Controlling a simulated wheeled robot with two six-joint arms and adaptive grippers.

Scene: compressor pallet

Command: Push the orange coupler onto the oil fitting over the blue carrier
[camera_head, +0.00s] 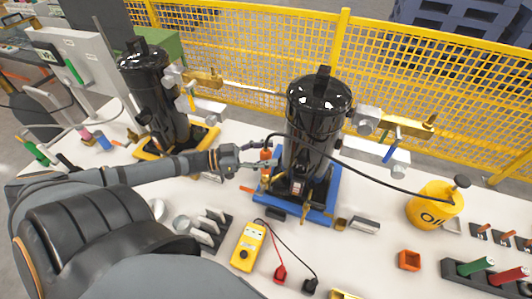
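A black compressor (315,120) stands upright on the blue carrier (318,217) in the middle of the table. The orange coupler (266,155) is at the compressor's left side, above the left edge of the blue carrier, with a black hose running from it. My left gripper (258,165) reaches in from the left, and its fingertips are at the coupler and look shut on it. The oil fitting is small and hidden around the coupler, so I cannot tell if the two touch. My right gripper is not in view.
A second black compressor (152,95) stands on a yellow carrier (146,154) at back left. A yellow meter (248,246) with red and black leads lies in front. A yellow oil can (434,207) stands at right. A yellow mesh fence (260,50) runs behind the table.

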